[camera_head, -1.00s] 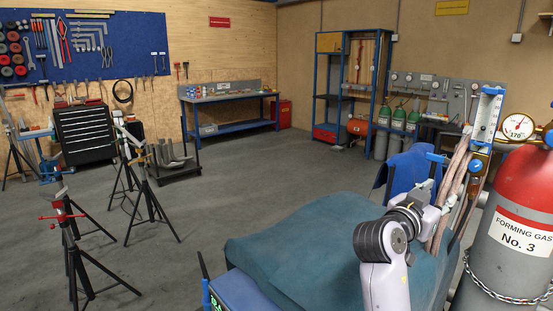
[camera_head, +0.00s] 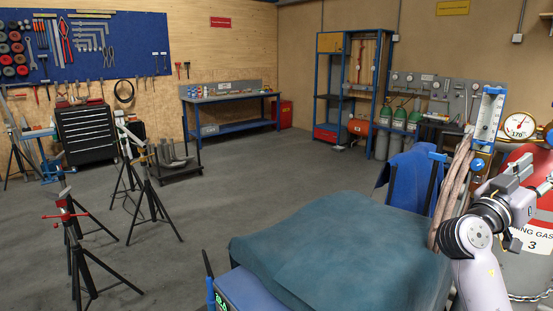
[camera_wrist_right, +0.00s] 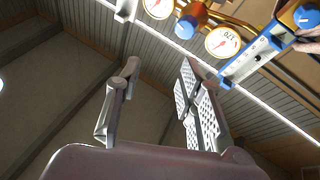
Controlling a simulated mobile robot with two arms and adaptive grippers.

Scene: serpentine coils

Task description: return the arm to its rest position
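My right arm rises from the lower right of the head view. Its right gripper (camera_head: 530,180) is in front of the red and grey forming gas cylinder (camera_head: 520,272) and hides part of its label. In the right wrist view the two fingers of this gripper (camera_wrist_right: 160,100) stand apart with nothing between them, so it is open and empty. The wrist camera looks up toward the ceiling. My left gripper is not in view.
A pressure gauge (camera_head: 518,126) and a blue-framed flowmeter (camera_head: 487,118) stand just above the right gripper. A teal cloth-covered machine (camera_head: 340,250) is left of the arm. Tripod stands (camera_head: 75,250) are at the left. The middle floor (camera_head: 215,225) is clear.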

